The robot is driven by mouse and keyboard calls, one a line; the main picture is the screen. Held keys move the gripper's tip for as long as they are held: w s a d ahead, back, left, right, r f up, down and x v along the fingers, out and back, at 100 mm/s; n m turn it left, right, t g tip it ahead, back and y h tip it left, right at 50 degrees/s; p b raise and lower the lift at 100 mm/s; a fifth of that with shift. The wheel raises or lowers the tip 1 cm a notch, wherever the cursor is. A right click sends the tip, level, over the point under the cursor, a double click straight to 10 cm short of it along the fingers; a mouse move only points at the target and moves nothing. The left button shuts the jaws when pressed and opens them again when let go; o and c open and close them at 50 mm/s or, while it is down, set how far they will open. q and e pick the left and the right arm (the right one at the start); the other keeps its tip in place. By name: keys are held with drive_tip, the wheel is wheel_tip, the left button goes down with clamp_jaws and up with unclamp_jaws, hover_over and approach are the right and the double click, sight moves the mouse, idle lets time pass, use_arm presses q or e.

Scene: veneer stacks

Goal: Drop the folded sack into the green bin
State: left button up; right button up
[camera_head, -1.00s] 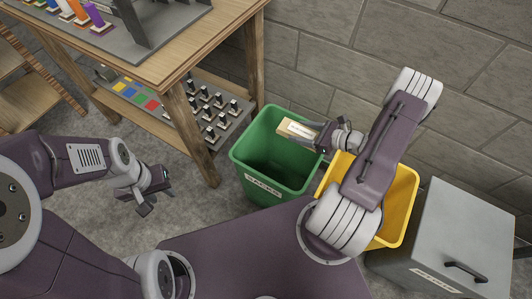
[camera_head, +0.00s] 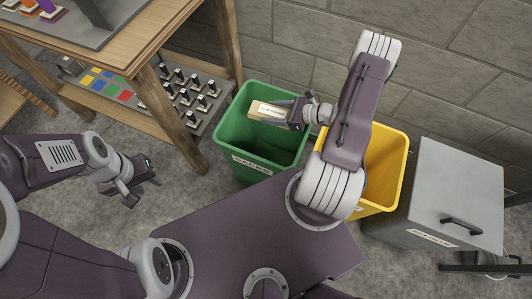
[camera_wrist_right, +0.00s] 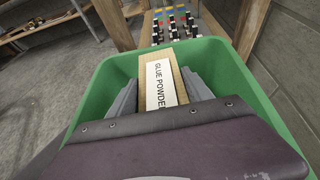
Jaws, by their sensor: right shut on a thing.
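The folded sack (camera_head: 268,111) is a small tan block with a white label; in the right wrist view the sack (camera_wrist_right: 162,84) reads "GLUE POWDER". My right gripper (camera_head: 290,112) is shut on it and holds it over the open mouth of the green bin. The green bin (camera_head: 228,140) has a "SACKS" label on its front, and its rim (camera_wrist_right: 103,85) surrounds the sack in the right wrist view. My left gripper (camera_head: 143,181) hangs empty at the left over the floor, its fingers apart.
A yellow bin (camera_head: 388,165) stands right of the green bin, partly behind my right arm. A grey lidded box (camera_head: 455,190) stands further right. A wooden workbench (camera_head: 150,60) with a lower shelf of small parts is at the left. A block wall runs behind.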

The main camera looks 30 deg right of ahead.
drive_tip(key=shift+f+b, duration=0.3)
drive_tip(key=shift+f, duration=0.5)
use_arm(q)
drive_tip(key=shift+f, duration=0.65)
use_arm(e)
drive_tip(key=shift+r, duration=0.1)
drive_tip(key=o, duration=1.5)
drive_tip(key=shift+s+d+r+p, duration=0.2)
drive_tip(key=shift+d+r+p, duration=0.05)
drive_tip(key=shift+d+p, duration=0.1)
drive_tip(key=p+v, duration=0.2)
drive_tip(key=v, duration=0.5)
drive_tip(key=shift+s+d+r, duration=0.15)
drive_tip(key=shift+s+d, duration=0.1)
drive_tip(key=shift+s, duration=0.05)
drive_tip(key=shift+s+d, duration=0.1)
drive_tip(key=shift+s, duration=0.05)
use_arm(q)
wheel_tip(320, 180, up, 3)
drive_tip(key=shift+f, duration=0.1)
